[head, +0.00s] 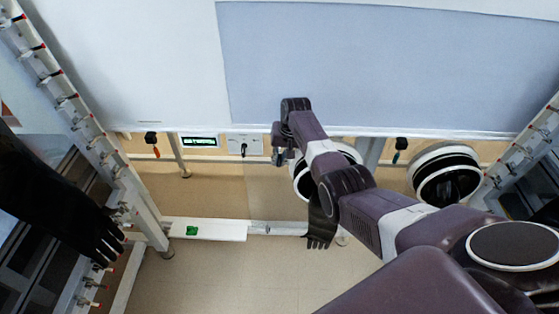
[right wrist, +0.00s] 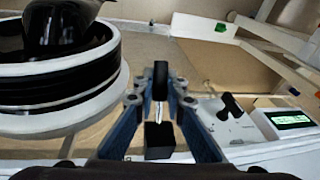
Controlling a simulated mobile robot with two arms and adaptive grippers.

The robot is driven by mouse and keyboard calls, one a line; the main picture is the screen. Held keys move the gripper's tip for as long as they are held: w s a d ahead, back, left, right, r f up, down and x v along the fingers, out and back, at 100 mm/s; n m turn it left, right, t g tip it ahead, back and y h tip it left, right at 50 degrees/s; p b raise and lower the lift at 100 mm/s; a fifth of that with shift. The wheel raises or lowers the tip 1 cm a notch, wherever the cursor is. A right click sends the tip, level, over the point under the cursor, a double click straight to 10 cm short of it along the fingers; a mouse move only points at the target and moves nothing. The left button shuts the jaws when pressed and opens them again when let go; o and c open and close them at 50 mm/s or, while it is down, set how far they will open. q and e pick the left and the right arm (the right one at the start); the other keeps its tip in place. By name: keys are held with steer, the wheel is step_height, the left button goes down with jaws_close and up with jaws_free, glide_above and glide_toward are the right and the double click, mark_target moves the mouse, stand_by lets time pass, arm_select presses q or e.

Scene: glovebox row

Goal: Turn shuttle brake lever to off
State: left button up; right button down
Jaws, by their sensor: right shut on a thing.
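My right gripper (head: 280,152) is at the front edge of the glovebox, between a white switch box and a round glove port. In the right wrist view the right gripper (right wrist: 160,98) is shut on a lever with a black grip (right wrist: 160,78), a thin metal stem and a black mounting block (right wrist: 159,140). In the head view this lever is hidden behind my gripper. No label on it can be read, so its on or off position cannot be told. My left gripper is not in view.
A white box with a black switch (head: 244,148) and a green display (head: 199,142) are left of my gripper. Levers with orange (head: 155,152) and teal (head: 396,156) tips hang farther out. A black glove (head: 321,225) hangs below. A green object (head: 192,231) lies on a white shelf (head: 225,230).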

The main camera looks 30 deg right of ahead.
steer(key=shift+s+a+r+g+b, duration=0.1)
steer(key=shift+s+r+g+b, duration=0.05)
steer(key=shift+g+b, duration=0.35)
steer(key=shift+y, duration=0.3)
steer(key=c, duration=2.2)
jaws_free()
steer(key=shift+c, duration=0.2)
steer(key=shift+r, duration=0.5)
steer(key=v, duration=1.1)
